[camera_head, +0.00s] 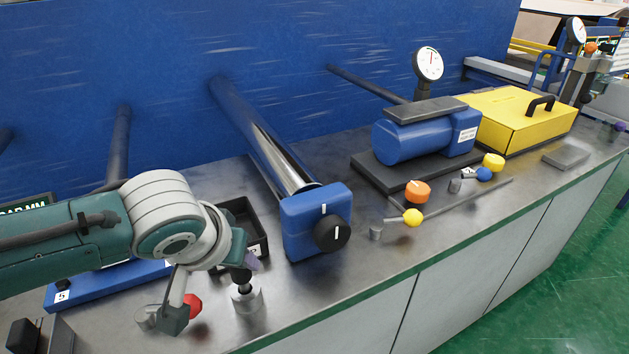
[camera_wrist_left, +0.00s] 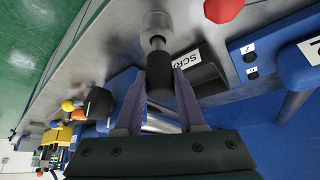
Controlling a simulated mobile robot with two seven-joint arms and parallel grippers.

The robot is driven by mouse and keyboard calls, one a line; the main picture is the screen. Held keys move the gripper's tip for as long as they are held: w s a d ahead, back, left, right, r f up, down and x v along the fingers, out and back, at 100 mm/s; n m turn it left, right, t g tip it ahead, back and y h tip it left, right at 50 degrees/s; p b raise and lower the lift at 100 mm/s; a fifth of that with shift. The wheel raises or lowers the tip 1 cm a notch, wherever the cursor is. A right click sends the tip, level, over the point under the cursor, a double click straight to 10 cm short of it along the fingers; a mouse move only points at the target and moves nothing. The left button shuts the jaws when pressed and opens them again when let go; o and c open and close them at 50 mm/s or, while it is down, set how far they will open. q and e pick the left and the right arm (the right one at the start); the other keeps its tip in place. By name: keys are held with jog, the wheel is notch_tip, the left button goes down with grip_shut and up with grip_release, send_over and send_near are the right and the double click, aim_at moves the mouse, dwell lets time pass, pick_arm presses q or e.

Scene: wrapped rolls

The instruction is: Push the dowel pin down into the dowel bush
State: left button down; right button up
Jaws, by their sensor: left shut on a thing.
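The dowel pin shows as a dark knob (camera_head: 241,276) on a thin metal shaft in the head view. In the left wrist view its dark knob (camera_wrist_left: 159,66) sits between the finger pads. The shaft's lower end meets the mouth of the grey metal dowel bush (camera_head: 248,301), which also shows in the left wrist view (camera_wrist_left: 155,21). How deep the shaft is in the bush is hard to tell. My left gripper (camera_head: 246,266) is above the bush, with its purple fingers (camera_wrist_left: 168,76) shut on the pin's knob. My right gripper is not in view.
A red ball (camera_head: 193,305) is left of the bush. Behind stand a black labelled tray (camera_head: 243,214) and a blue block with a black knob (camera_head: 316,222). A yellow ball (camera_head: 413,216) is further right. The bench is clear right of the bush, up to its front edge.

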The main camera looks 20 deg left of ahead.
pick_arm(q)
jog(key=shift+f+b, duration=0.4)
jog(key=shift+f, duration=0.3)
dwell(0.6)
jog(key=shift+c, duration=2.1)
grip_release()
jog(key=shift+s+r+p, duration=0.2)
jog(key=shift+r+p, duration=0.1)
jog(key=shift+r, duration=0.25)
jog(key=p+v, duration=0.2)
jog(key=v, duration=0.6)
jog(key=shift+s+r, duration=0.2)
jog(key=shift+r, duration=0.15)
jog(key=shift+d, duration=0.1)
